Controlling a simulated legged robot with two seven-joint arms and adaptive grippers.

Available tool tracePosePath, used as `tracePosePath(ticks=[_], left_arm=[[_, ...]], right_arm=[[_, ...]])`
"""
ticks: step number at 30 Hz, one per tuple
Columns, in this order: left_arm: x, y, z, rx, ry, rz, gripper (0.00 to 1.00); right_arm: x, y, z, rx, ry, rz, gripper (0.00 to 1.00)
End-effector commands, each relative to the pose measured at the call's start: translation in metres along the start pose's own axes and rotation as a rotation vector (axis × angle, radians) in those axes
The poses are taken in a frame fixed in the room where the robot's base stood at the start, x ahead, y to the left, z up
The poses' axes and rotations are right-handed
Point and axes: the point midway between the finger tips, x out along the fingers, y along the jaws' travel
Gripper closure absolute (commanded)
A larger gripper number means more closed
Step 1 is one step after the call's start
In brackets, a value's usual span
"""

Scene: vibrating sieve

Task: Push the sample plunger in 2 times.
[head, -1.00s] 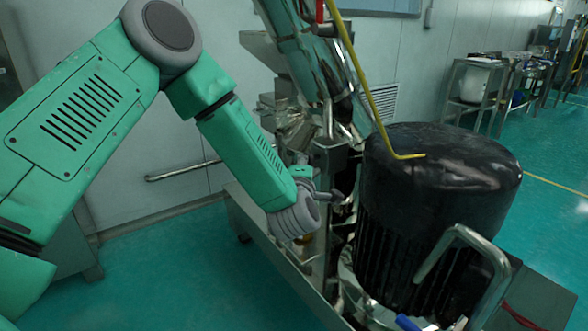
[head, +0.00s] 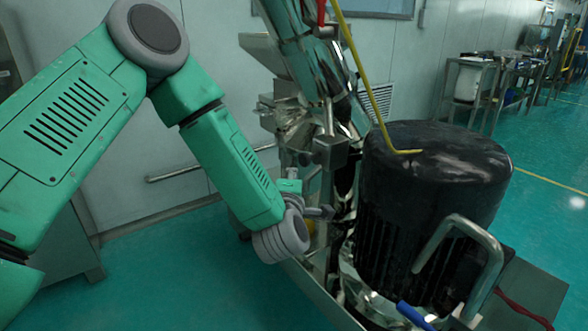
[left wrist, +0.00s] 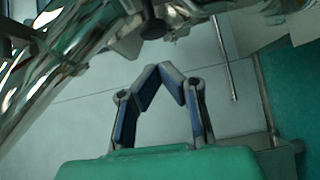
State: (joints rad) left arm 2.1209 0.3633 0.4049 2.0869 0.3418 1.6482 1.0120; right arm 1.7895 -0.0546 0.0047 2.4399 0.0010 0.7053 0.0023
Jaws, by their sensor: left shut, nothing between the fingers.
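My left gripper (head: 322,212) is shut and empty beside the lower part of the metal machine, left of the black motor housing. In the left wrist view its two fingers (left wrist: 160,72) meet at the tips with nothing between them. A dark round knob (left wrist: 152,28) on a metal part lies beyond the fingertips, apart from them in the picture; it may be the sample plunger, but I cannot tell for sure. In the head view a metal block (head: 331,152) stands above my gripper. No plunger shows clearly there. My right gripper is not in view.
The large black motor housing (head: 435,185) stands right of my gripper, with a bent metal handle (head: 462,232) in front. A yellow rod (head: 362,80) hangs down to the housing's top. A wall rail (head: 195,172) runs behind my arm. Green floor (head: 165,275) is open at lower left.

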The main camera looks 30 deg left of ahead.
Motion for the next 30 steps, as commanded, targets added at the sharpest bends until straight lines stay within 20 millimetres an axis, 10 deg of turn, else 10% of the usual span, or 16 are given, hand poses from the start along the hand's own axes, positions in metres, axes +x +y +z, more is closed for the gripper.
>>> tracePosePath(ticks=[9,30], left_arm=[[-0.042,0.0,0.0,0.001,0.0,-0.001,1.0],[-0.046,0.0,0.0,0.0,0.001,0.0,1.0]], right_arm=[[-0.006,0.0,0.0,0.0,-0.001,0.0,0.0],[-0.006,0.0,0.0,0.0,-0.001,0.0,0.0]])
